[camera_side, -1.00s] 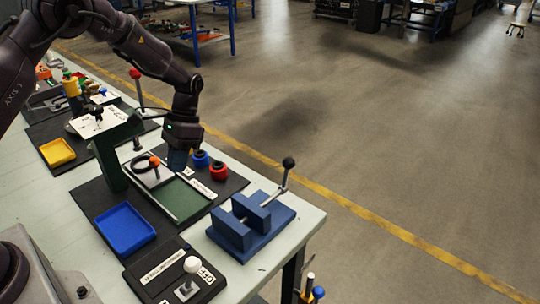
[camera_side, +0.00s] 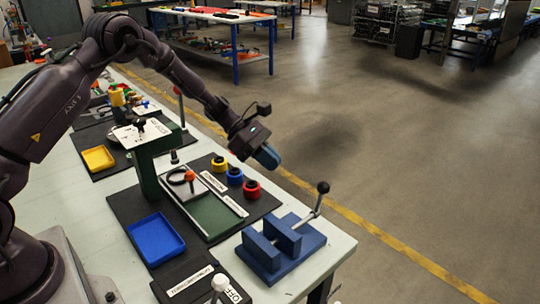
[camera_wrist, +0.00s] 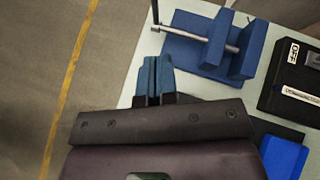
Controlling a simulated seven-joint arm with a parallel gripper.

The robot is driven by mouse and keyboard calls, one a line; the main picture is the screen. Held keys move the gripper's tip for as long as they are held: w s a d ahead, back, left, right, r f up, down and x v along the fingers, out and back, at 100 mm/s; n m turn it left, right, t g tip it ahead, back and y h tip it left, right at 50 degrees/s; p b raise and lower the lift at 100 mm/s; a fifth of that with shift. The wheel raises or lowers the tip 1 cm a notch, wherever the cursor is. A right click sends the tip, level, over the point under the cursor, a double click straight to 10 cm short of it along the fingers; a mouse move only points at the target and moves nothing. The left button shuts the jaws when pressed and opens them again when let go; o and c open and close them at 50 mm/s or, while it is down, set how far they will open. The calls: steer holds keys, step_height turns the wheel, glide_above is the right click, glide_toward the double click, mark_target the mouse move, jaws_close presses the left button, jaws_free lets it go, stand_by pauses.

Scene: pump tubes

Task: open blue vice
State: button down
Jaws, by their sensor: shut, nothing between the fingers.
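The blue vice (camera_side: 283,247) sits at the table's right corner in the side view, with two upright blocks on a flat base. Its handle (camera_side: 318,204) is a grey lever with a black ball, sticking up toward the back right. In the wrist view the vice (camera_wrist: 198,54) is at the top, with its grey screw rod (camera_wrist: 187,35) running to the left. My gripper (camera_side: 267,157) has blue fingers and hangs in the air above and behind the vice, apart from it. In the wrist view its fingers (camera_wrist: 154,72) are together and empty, below and left of the vice.
A green fixture (camera_side: 212,213), a blue tray (camera_side: 156,239) and yellow, blue and red rings (camera_side: 235,175) are left of the vice. A white-knobbed switch (camera_side: 220,282) marked OFF stands in front. The space over the floor behind the vice is free.

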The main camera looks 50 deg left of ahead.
glide_toward(320, 199)
step_height(320, 199, down, 2)
steer(key=d, duration=0.1)
steer(key=w+d, duration=0.1)
steer(key=d, duration=0.2)
steer(key=shift+w+r, duration=0.2)
steer(key=shift+w, duration=0.2)
steer(key=shift+d, duration=0.15)
